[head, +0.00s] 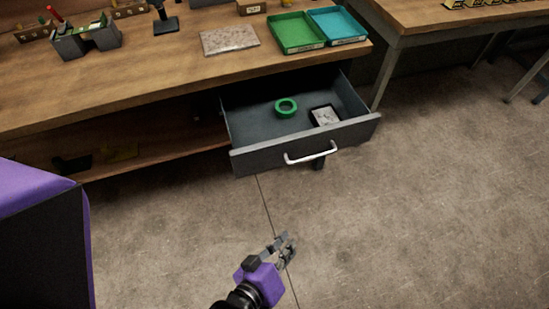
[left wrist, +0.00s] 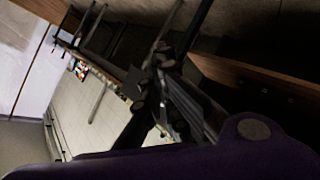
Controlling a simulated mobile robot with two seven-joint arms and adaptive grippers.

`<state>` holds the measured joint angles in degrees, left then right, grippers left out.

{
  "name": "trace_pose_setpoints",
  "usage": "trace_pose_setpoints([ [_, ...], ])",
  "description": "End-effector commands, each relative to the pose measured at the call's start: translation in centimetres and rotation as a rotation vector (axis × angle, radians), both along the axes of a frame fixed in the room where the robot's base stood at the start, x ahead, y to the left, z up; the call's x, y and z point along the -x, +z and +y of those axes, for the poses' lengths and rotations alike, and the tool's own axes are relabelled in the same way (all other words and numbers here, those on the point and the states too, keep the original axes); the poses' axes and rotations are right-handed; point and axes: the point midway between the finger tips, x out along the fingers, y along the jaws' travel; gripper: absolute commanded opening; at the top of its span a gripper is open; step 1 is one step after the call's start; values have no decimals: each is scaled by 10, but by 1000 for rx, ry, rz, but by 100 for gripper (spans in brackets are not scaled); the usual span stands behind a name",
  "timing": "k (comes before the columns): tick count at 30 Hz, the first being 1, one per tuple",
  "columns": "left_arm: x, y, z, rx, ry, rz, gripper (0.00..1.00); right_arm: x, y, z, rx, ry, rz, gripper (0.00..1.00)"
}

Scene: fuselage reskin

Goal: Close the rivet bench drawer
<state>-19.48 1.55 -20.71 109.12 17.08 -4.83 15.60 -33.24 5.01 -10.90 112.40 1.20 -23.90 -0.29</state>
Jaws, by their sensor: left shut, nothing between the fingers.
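The rivet bench drawer (head: 300,120) is pulled well out under the wooden bench top in the head view. It is dark grey, with a pale bar handle (head: 311,154) on its front. A green ring (head: 286,107) and a small dark box with pale contents (head: 324,117) lie inside. My left gripper (head: 286,245) is below and in front of the drawer front in the picture, shut and empty, apart from the handle. The left wrist view shows its dark fingers (left wrist: 165,85) close up. My right gripper is not in view.
The bench top (head: 130,80) holds a green tray (head: 297,32), a teal tray (head: 336,25), a speckled plate (head: 229,39) and a grey holder (head: 85,40). A second table (head: 420,18) stands at the right. The concrete floor (head: 430,210) before the drawer is clear.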

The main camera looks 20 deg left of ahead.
Motion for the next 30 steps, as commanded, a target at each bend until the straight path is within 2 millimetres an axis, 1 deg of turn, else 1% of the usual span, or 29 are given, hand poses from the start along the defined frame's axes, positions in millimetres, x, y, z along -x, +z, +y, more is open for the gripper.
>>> trace_pose_setpoints([
  [1, -16, -12, -23, 189, 77, -41, 0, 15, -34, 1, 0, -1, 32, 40],
  [2, -29, -3, -33, 315, 130, -79, 0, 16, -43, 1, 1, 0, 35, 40],
  [3, -46, 10, -43, 498, 207, -127, 0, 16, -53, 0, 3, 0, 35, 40],
  [5, -67, 30, -48, 793, 330, -196, 0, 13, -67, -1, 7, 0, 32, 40],
  [6, -77, 42, -45, 988, 410, -237, 0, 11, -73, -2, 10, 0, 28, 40],
  [7, -83, 49, -41, 1136, 469, -264, 0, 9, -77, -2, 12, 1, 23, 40],
  [8, -86, 55, -35, 1276, 527, -291, 0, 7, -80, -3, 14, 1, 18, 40],
  [9, -89, 59, -26, 1459, 603, -326, 0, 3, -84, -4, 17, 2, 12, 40],
  [12, -86, 60, 0, 1859, 767, -413, 0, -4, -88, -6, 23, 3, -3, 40],
  [15, -75, 53, 24, 2150, 886, -503, 0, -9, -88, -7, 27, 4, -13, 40],
  [18, -64, 46, 39, 2319, 950, -577, 0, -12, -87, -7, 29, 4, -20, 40],
  [21, -59, 43, 47, 2399, 976, -618, 0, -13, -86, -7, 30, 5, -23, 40],
  [23, -60, 42, 50, 2416, 980, -627, 0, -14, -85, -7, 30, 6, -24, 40],
  [26, -68, 44, 56, 2419, 977, -630, 0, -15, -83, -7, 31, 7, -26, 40],
  [30, -90, 45, 72, 2417, 975, -630, 0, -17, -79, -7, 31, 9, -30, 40],
])
